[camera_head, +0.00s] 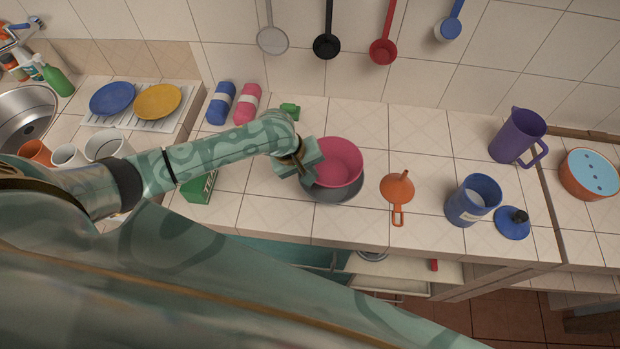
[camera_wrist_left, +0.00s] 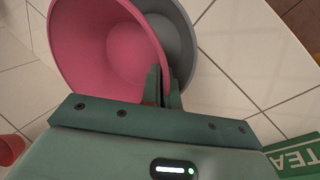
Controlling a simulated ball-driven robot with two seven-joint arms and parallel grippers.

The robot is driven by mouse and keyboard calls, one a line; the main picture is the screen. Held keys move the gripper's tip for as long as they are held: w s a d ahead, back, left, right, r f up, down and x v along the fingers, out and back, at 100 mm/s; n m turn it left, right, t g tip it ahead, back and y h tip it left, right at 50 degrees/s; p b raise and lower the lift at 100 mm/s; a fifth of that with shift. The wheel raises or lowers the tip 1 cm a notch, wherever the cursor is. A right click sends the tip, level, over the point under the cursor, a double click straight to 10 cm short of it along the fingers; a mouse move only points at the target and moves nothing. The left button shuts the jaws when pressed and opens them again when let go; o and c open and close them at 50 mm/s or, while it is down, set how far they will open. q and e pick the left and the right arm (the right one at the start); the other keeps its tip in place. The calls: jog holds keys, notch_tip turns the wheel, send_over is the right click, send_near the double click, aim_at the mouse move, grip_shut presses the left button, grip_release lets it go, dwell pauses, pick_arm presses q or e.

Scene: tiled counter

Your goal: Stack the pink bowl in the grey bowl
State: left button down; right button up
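The pink bowl (camera_head: 338,160) is over the grey bowl (camera_head: 337,194) on the counter, set off toward the wall, so only the grey bowl's near part shows. In the left wrist view the pink bowl (camera_wrist_left: 88,48) covers much of the grey bowl (camera_wrist_left: 183,45). I cannot tell whether the two bowls touch. My left gripper (camera_head: 311,180) is at the pink bowl's left rim. In the wrist view its fingers (camera_wrist_left: 164,86) are closed around that rim. My right gripper is not in view.
An orange funnel (camera_head: 397,188) lies just right of the bowls. A blue canister (camera_head: 472,201), its lid (camera_head: 512,223) and a purple jug (camera_head: 517,136) stand further right. A green tea box (camera_head: 200,188) is left, under my arm. The counter's front edge is near the bowls.

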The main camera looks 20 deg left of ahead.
pick_arm(q)
notch_tip(320, 180, down, 3)
jog(key=shift+f+b, duration=0.15)
jog(key=shift+b, duration=0.25)
jog(key=shift+f, duration=0.1)
jog(key=shift+f, duration=0.4)
jog(key=c, duration=2)
grip_release()
jog(key=shift+o, duration=0.2)
